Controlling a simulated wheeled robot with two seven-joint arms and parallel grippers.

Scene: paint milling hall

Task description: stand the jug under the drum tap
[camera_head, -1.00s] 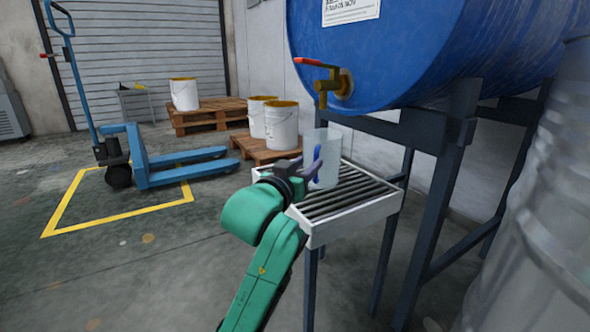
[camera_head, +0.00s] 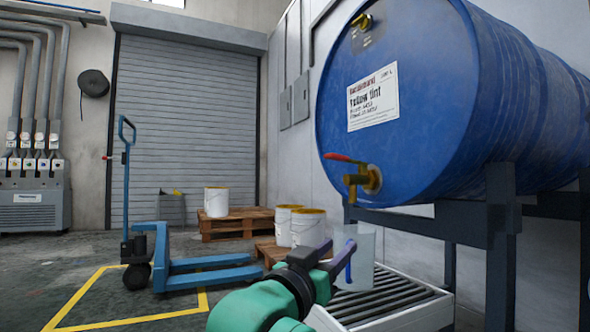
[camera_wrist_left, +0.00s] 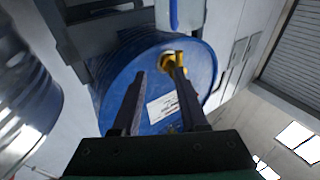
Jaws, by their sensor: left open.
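The translucent jug (camera_head: 362,265) with a blue handle (camera_head: 348,260) stands upright on the slatted stand (camera_head: 405,314). In the head view it is below the brass drum tap (camera_head: 362,180) with its red lever; its exact depth under the spout is hard to tell. My left gripper (camera_head: 334,257) is open at the handle side of the jug; I cannot tell whether it touches the handle. In the left wrist view the open fingers (camera_wrist_left: 158,75) show, with the jug's blue handle (camera_wrist_left: 174,13) at the top, beyond the fingertips. My right gripper is not in view.
The blue drum (camera_head: 440,100) lies on a dark steel frame (camera_head: 502,245) above the stand. A pallet jack (camera_head: 190,275), pallets (camera_head: 230,224) and white buckets (camera_head: 308,228) are behind, to the left. Open floor lies at the left.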

